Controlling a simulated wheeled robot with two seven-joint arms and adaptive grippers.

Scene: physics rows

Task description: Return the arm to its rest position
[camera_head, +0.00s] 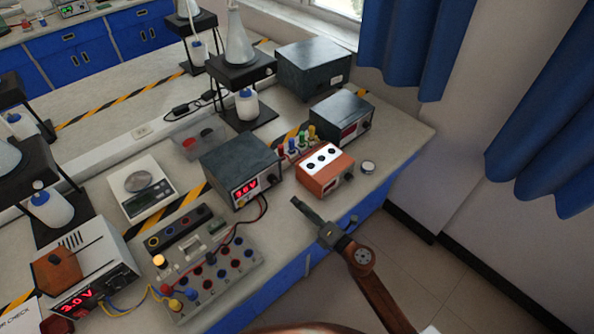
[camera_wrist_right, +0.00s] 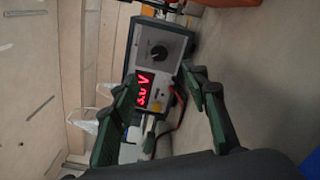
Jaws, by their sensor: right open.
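My right arm (camera_head: 378,295) comes in from the bottom right of the head view. Its gripper (camera_head: 308,211) is over the front edge of the bench, in front of the orange box and right of the power supply. In the wrist view the two green fingers of the right gripper (camera_wrist_right: 165,80) are spread apart with nothing between them. The power supply (camera_wrist_right: 165,45) with a red display shows beyond the fingers, apart from them. My left gripper is not in view.
A dark power supply (camera_head: 238,168), an orange box (camera_head: 322,172) and a terminal board (camera_head: 215,268) with wires stand on the bench (camera_head: 400,145) near the gripper. A scale (camera_head: 140,190) stands farther left. Free floor (camera_head: 400,250) lies to the right, below blue curtains (camera_head: 545,125).

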